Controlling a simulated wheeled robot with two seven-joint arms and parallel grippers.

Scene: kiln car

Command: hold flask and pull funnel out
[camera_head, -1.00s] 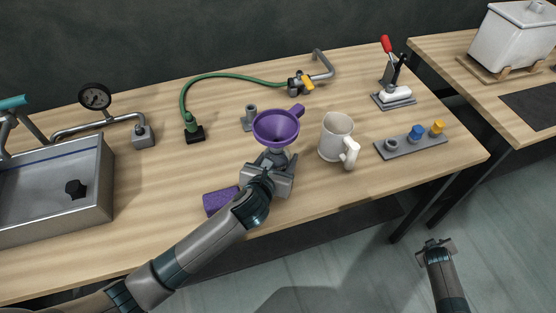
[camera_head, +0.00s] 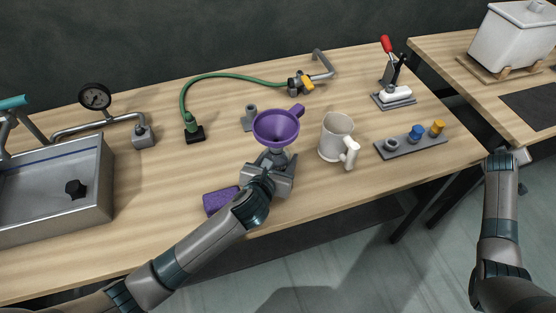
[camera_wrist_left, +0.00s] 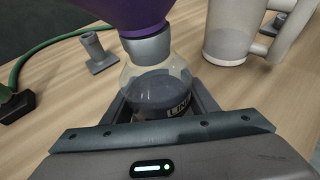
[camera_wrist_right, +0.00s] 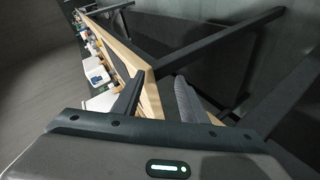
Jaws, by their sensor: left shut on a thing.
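The purple funnel (camera_head: 277,127) sits upright in the neck of the clear glass flask, its wide cone above and its handle to the back right. In the left wrist view the flask (camera_wrist_left: 150,72) shows a grey collar at its neck, dark contents and a partly hidden label. My left gripper (camera_head: 270,168) is shut around the flask's body, below the funnel, with a finger on each side. My right gripper (camera_head: 507,158) is by the right end of the bench, away from the flask. In the right wrist view its fingers (camera_wrist_right: 160,98) stand apart with nothing between them.
A white mug (camera_head: 336,140) stands close right of the flask. A purple sponge (camera_head: 219,201) lies front left, and a grey fitting (camera_head: 250,117) stands behind. A grey holder (camera_head: 410,143) with coloured pieces lies near the right edge. A metal sink (camera_head: 60,200) is at left.

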